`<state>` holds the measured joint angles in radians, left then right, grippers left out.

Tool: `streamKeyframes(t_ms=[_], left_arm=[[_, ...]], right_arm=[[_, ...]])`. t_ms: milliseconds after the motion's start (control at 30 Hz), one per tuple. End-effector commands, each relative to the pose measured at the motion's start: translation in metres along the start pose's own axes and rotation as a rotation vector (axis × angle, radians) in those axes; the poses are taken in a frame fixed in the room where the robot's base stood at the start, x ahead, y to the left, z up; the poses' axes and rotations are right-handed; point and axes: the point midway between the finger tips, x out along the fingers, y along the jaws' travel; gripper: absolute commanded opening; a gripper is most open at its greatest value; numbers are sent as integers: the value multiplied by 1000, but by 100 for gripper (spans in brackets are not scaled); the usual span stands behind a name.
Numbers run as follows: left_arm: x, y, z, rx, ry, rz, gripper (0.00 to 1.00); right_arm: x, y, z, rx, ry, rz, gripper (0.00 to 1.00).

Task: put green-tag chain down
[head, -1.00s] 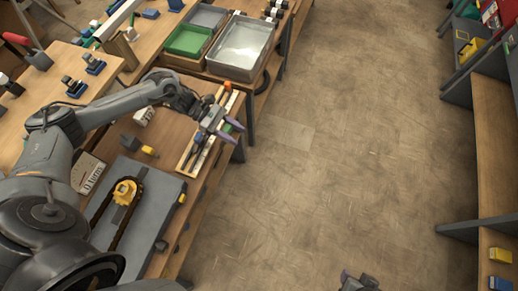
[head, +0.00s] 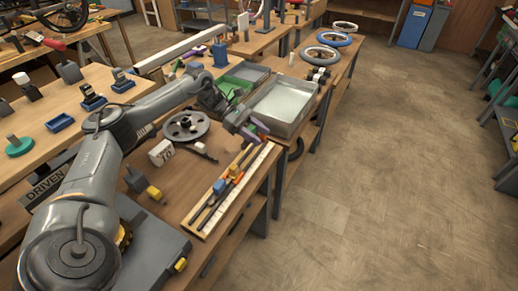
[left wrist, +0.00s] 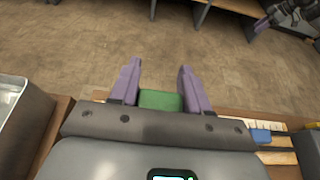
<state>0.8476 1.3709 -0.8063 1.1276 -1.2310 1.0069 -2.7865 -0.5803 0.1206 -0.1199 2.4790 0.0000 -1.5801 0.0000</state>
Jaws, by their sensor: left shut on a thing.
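My left gripper (head: 255,132) has purple fingers and is beyond the far end of the wooden chain board (head: 201,233), close to the metal tray. In the left wrist view, a green block (left wrist: 160,100), apparently the green tag, sits between the fingers of the left gripper (left wrist: 158,88). The gripper is shut on it. I cannot make out the chain below the tag; the gripper hides it. A blue tag (head: 219,187) and an orange tag (head: 237,177) sit with dark strips on the board. My right gripper (left wrist: 268,17) shows small at the left wrist view's upper right; its jaws are unclear.
The metal tray (head: 309,104) stands on the bench just past my left gripper. A dark round disc (head: 186,126), a white card (head: 161,153) and a yellow-ended part (head: 154,193) lie left of the board. Open floor (head: 390,180) is to the right.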

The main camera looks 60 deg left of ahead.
Motion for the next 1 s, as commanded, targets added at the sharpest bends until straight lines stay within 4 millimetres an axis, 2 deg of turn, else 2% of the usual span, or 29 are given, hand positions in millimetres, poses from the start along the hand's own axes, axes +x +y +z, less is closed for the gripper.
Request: streamKeyframes(t_ms=[33,367,1000], left_arm=[[1,2,-1,4,-2,3,8],[5,4,-7,1,0,1,8],[25,4,-56,1,1,1,8]], right_arm=[[6,0,2,0,1,0,43],[16,-1,5,2,2,-1,43],[53,-2,16,1,2,-1,43]])
